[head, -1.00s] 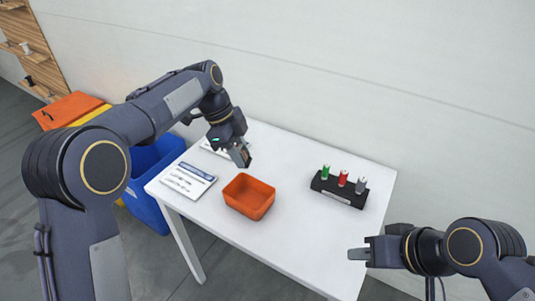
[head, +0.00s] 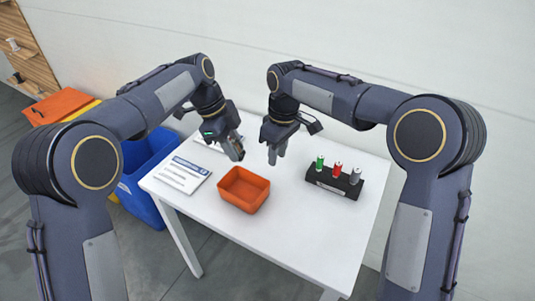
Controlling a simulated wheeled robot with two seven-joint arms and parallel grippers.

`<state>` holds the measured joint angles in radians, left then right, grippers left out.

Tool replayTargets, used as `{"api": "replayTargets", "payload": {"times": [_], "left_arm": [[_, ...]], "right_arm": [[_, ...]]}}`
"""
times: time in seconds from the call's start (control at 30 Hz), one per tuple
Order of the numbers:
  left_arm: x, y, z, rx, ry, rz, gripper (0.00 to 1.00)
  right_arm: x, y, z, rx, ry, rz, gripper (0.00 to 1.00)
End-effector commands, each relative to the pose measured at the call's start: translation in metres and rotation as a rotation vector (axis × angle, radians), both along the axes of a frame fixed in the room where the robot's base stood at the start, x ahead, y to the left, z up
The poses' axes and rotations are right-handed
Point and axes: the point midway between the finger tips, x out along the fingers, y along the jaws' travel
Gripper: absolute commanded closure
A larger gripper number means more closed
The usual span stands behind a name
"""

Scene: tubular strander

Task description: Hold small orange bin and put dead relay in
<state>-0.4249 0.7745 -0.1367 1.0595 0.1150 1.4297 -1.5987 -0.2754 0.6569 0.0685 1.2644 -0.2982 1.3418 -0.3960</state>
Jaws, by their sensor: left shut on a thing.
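The small orange bin (head: 244,206) stands upright and empty on the white table, near its front left. My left gripper (head: 235,150) is above the table just behind the bin, pointing down. It is shut on a small dark thing, apparently the dead relay (head: 238,154), mostly hidden by the fingers. My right gripper (head: 276,152) points down to the right of the left one, behind and above the bin's right side, touching nothing that I can see. Its finger gap is too small to make out.
A black holder (head: 330,188) with green, red and grey cylinders stands at the table's right. A printed sheet (head: 181,177) lies left of the bin. A blue bin (head: 137,196) stands on the floor beside the white table (head: 290,230). The table's front right is clear.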

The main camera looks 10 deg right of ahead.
Motion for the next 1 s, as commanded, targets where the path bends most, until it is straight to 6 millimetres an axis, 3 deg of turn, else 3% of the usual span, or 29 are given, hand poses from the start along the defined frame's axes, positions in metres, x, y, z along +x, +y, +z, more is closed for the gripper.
{"api": "replayTargets", "payload": {"times": [0.2,0.37,0.8,1.0], "left_arm": [[0.000,0.000,0.000,0.000,0.000,0.000,1.00],[0.000,0.000,0.000,0.000,0.000,0.000,1.00],[0.000,0.000,0.000,0.000,0.000,0.000,1.00],[0.000,0.000,0.000,0.000,0.000,0.000,1.00]], "right_arm": [[0.016,0.023,-0.021,-0.032,0.025,0.069,0.72],[0.017,0.025,-0.035,-0.037,0.030,0.076,0.72],[0.012,0.028,-0.114,-0.036,0.031,0.074,0.72],[0.011,0.028,-0.136,-0.036,0.028,0.074,0.72]]}}
